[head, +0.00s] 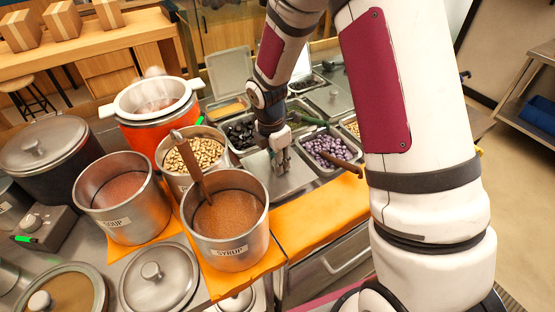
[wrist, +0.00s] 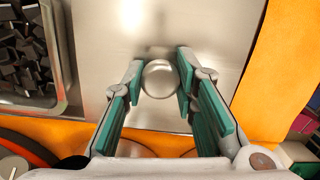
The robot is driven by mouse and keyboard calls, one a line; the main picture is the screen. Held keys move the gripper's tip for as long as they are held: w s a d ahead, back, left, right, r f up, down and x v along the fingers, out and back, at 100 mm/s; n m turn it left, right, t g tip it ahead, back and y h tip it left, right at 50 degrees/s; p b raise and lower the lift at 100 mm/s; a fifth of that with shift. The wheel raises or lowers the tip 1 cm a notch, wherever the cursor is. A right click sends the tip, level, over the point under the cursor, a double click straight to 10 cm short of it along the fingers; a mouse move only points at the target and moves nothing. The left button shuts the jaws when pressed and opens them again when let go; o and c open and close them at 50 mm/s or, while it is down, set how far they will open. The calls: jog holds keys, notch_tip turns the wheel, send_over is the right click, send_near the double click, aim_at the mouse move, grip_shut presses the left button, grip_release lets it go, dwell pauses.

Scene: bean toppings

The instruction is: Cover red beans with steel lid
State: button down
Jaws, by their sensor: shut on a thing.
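The steel lid (head: 291,184) is a flat, shiny plate with a round knob (wrist: 160,78). It lies among the topping trays in the head view. It also fills the middle of the wrist view (wrist: 205,35). My gripper (head: 280,160) is over the lid, and its teal-padded fingers (wrist: 158,76) are closed on the knob from both sides. I cannot tell whether the lid is lifted or resting, and what is under it is hidden. I cannot make out red beans for certain in either view.
A tray of purple pieces (head: 331,151) is right of the lid, and a tray of black cubes (wrist: 22,45) is to its left. The syrup pot (head: 225,232) with a ladle and a pot of pale beans (head: 192,154) stand in front-left. An orange mat (head: 325,212) edges the counter.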

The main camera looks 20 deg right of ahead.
jog(key=c, duration=1.2)
grip_release()
notch_tip(320, 180, up, 12)
jog(key=a, duration=0.1)
jog(key=shift+s+a, duration=0.2)
jog(key=shift+f, duration=0.1)
